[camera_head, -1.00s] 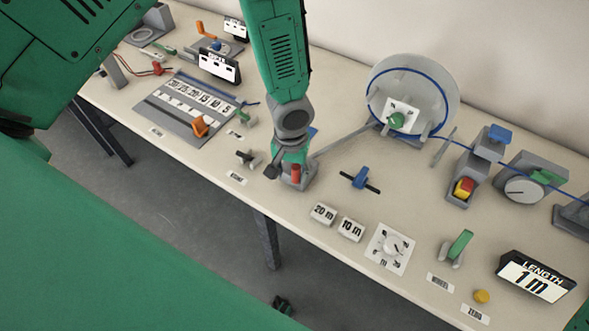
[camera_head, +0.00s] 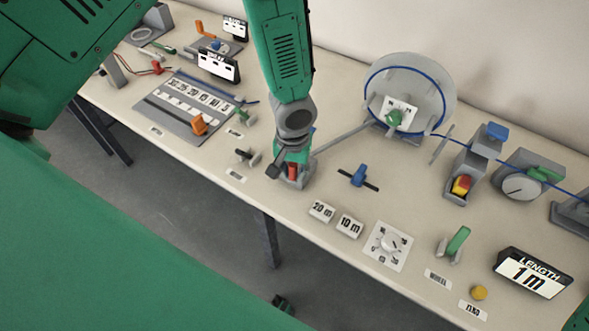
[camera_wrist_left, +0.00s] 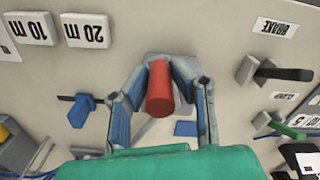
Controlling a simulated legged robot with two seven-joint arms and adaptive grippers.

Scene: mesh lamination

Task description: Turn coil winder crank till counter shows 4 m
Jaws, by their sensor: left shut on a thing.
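My left gripper (camera_head: 289,168) comes down from the top and is shut on the red crank handle (camera_head: 292,170). In the left wrist view the red handle (camera_wrist_left: 160,88) stands between the two fingers of the gripper (camera_wrist_left: 160,75). The crank's grey base is mostly hidden below the gripper. A grey bar runs from there towards the coil reel (camera_head: 412,92), a clear disc with a blue line around it. The length counter (camera_head: 532,273) at the right front reads 1 m. My right gripper does not show clearly.
The 20 m block (camera_head: 321,211), 10 m block (camera_head: 349,224) and dial plate (camera_head: 388,246) lie along the front edge. A blue clamp (camera_head: 359,176) stands right of the crank. A green lever (camera_head: 457,241) and yellow button (camera_head: 479,292) are near the counter. A ruled board (camera_head: 187,106) lies left.

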